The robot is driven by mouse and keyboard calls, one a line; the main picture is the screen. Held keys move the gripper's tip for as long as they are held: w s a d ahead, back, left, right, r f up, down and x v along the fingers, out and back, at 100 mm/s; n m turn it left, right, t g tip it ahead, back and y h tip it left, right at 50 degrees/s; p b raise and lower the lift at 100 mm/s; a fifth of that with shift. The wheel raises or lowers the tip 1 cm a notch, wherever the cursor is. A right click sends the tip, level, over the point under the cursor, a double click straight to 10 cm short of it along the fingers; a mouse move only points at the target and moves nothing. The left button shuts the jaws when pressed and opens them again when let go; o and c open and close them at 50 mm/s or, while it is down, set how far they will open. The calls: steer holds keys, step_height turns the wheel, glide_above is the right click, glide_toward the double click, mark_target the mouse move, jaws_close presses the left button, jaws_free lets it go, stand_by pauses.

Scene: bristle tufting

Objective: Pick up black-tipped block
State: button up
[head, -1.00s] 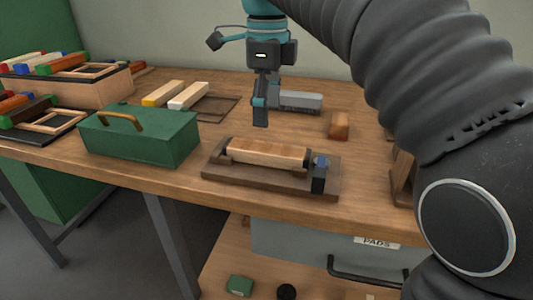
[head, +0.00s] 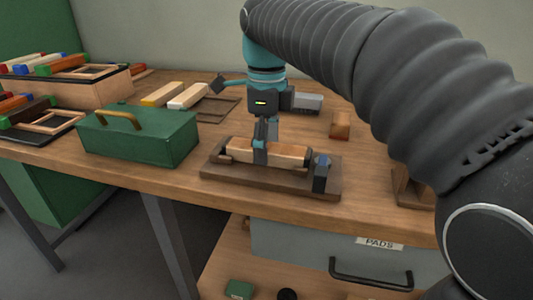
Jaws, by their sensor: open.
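A pale wooden block (head: 288,151) lies lengthwise in a dark wooden holder (head: 225,174) near the table's front edge. Dark pieces show at both ends of the block; I cannot tell whether they are its tips or parts of the holder. My gripper (head: 261,157) points down at the middle of the block, its near finger in front of the block and hiding part of it. The jaws are open. The far finger is mostly hidden, so I cannot tell whether either finger touches the block.
A green box (head: 150,142) with a brass handle stands left of the holder. A yellow block (head: 163,94) and a white block (head: 188,96) lie behind it. A small brown block (head: 341,125) stands back right. Trays of coloured-tipped blocks fill the far left.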

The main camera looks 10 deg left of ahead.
steer(key=c, duration=1.4)
steer(key=shift+o, duration=0.2)
steer(key=shift+r, duration=0.1)
